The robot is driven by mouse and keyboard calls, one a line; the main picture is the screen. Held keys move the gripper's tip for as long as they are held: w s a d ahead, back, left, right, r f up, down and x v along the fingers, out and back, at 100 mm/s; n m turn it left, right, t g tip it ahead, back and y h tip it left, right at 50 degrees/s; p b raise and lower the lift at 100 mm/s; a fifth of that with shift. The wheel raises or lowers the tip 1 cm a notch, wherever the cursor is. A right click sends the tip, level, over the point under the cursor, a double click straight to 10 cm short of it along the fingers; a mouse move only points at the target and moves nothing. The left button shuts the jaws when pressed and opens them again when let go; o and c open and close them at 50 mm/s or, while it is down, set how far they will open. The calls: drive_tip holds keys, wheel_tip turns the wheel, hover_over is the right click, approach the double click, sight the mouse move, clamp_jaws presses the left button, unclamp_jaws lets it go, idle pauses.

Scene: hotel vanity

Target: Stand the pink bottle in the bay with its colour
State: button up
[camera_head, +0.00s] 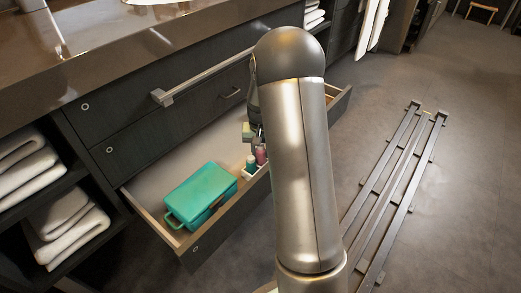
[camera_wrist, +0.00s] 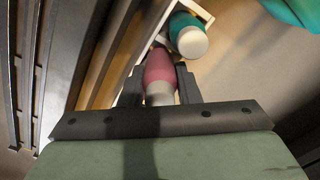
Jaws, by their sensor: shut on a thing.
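The pink bottle (camera_wrist: 159,66) has a white cap (camera_wrist: 159,95) and sits between the fingers of my gripper (camera_wrist: 159,88), which is shut on it near the cap end. In the head view, the pink bottle (camera_head: 261,154) shows beside my arm, at the white divided rack (camera_head: 258,174) in the open drawer. A teal bottle with a white cap (camera_wrist: 192,42) stands in the rack next to it. White rack walls (camera_wrist: 199,9) show around the bottles. The pink bottle's base is hidden, so I cannot tell whether it touches the bay floor. Bay colour marks are not visible.
A teal lidded box (camera_head: 203,194) lies in the open drawer (camera_head: 186,252), left of the rack. The drawer's front wall runs close beside the rack. The countertop (camera_head: 120,52) and a bar handle (camera_head: 200,78) are above. My arm hides the drawer's right part.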

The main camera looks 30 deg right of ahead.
drive_tip(key=shift+f+b, duration=0.5)
drive_tip(key=shift+f, duration=0.6)
drive_tip(key=shift+r, duration=0.2)
drive_tip(key=shift+r+p, duration=1.5)
drive_tip(key=shift+r, duration=0.1)
drive_tip(key=shift+p, duration=0.45)
idle(1.4)
drive_tip(key=shift+f+b, duration=0.95)
drive_tip(key=shift+f, duration=0.75)
drive_tip(key=shift+r, duration=0.2)
idle(0.6)
drive_tip(key=shift+r+p, duration=1)
